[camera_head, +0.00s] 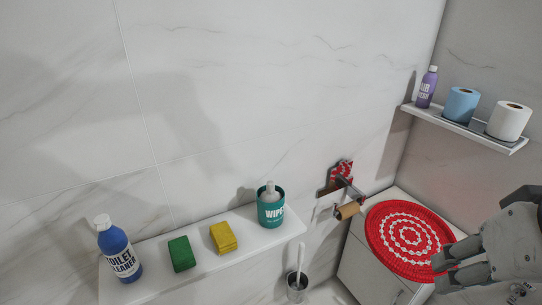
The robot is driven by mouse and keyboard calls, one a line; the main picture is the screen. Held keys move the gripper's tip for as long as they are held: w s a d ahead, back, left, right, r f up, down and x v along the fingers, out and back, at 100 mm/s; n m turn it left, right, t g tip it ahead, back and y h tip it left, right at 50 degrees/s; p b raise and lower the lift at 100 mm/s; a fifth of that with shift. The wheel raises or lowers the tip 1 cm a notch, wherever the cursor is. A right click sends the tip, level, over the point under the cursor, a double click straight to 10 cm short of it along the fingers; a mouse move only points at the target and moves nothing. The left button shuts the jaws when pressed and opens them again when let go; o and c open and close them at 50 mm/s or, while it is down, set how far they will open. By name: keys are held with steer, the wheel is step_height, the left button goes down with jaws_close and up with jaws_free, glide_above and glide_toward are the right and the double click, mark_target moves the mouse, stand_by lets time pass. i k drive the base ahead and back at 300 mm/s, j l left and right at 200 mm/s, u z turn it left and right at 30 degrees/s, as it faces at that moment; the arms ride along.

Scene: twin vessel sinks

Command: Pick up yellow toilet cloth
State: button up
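The yellow toilet cloth (223,238) is a small folded block lying on the white ledge (205,265) at lower centre. A green cloth (181,254) lies just to its left, and a teal wipes tub (270,209) stands to its right. My gripper (440,273) is at the far right, over the edge of the red and white round cover, well away from the yellow cloth. Its fingers appear spread apart with nothing visible between them. Part of my arm is cut off by the right edge.
A blue toilet cleaner bottle (119,251) stands at the ledge's left end. A roll holder (346,209) on the wall and the red cover (408,241) lie between the ledge and my gripper. A toilet brush (297,280) stands below. An upper shelf (464,128) holds rolls and a purple bottle.

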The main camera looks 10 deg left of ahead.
mark_target(222, 235)
steer(key=u, duration=0.4)
steer(key=i+l+u, duration=0.1)
steer(key=u, duration=0.25)
steer(key=l+u, duration=0.2)
steer(key=u, duration=0.2)
steer(key=i+j+z, duration=0.25)
steer(key=j, duration=0.25)
steer(key=j+z, duration=0.25)
steer(key=j, duration=0.2)
